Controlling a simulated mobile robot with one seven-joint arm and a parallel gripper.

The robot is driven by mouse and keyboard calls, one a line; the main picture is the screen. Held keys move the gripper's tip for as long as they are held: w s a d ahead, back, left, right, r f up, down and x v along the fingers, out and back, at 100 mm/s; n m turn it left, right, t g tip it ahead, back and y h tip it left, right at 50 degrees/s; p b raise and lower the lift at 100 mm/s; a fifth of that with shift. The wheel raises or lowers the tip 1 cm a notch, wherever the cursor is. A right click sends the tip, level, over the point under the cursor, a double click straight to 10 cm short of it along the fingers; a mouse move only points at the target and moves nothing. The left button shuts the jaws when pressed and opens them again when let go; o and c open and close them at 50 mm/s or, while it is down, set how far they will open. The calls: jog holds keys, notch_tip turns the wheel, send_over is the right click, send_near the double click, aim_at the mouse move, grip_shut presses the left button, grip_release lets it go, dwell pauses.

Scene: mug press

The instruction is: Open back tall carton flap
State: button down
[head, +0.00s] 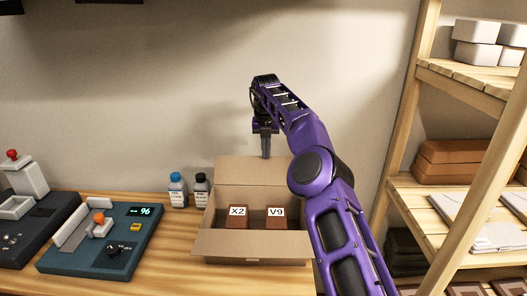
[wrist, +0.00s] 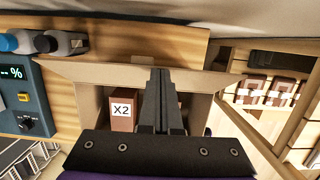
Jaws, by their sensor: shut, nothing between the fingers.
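The cardboard carton (head: 222,195) stands on the wooden bench, its top open. Its back flap (head: 232,170) rises at the rear, and its front flap (head: 250,247) leans outward toward me. Inside are two brown boxes, labelled X2 (head: 238,222) and V9 (head: 276,223). My gripper (head: 266,156) is shut and empty, pointing down at the back flap's top edge. In the wrist view the shut fingertips (wrist: 160,71) overlap the back flap (wrist: 110,73); I cannot tell whether they touch it. My arm hides the carton's right side in the head view.
Two small bottles, blue-capped (head: 178,189) and black-capped (head: 201,190), stand just left of the carton. A teal device (head: 120,240) with a display sits further left. A wooden shelf (head: 465,180) stands at the right, and the wall is behind the bench.

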dwell(0.5)
jog(key=shift+a+r, duration=0.1)
jog(key=shift+r, duration=0.65)
jog(key=shift+f, duration=0.15)
